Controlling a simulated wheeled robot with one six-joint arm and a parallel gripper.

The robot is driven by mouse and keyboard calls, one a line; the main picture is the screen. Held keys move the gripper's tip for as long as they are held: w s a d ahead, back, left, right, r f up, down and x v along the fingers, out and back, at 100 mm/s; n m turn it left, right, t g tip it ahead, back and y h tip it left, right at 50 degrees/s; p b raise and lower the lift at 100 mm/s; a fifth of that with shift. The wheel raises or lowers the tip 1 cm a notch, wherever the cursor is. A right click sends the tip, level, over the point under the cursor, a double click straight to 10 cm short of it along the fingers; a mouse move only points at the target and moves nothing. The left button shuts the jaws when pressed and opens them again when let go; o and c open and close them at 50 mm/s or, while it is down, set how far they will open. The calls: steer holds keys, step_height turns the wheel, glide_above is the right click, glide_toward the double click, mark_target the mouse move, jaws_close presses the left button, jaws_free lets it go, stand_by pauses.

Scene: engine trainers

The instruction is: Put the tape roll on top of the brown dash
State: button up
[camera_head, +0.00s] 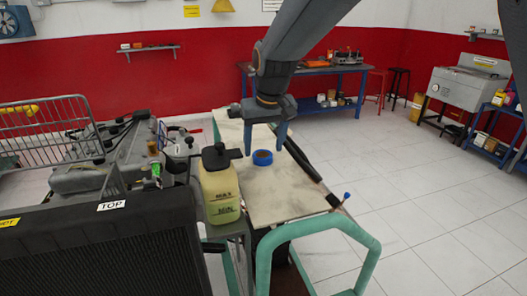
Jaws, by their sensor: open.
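A blue tape roll (262,157) lies flat on a beige-brown flat panel (285,205), which may be the brown dash; no other brown dash stands out. My gripper (265,147) points down over the panel, with its two blue fingers apart. The fingers appear on either side of the roll or just above it; I cannot tell the exact height. Nothing shows held between them. Part of the panel's far end is hidden behind my gripper.
A yellowish fluid bottle (221,190) with a black cap stands left of the panel. A black hose (301,157) runs along its right side. A green tubular frame (330,225) is in front. A radiator (100,250) fills the lower left. Open tiled floor lies to the right.

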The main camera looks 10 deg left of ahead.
steer(key=b+v, duration=0.2)
steer(key=v, duration=0.8)
steer(key=shift+f, duration=0.1)
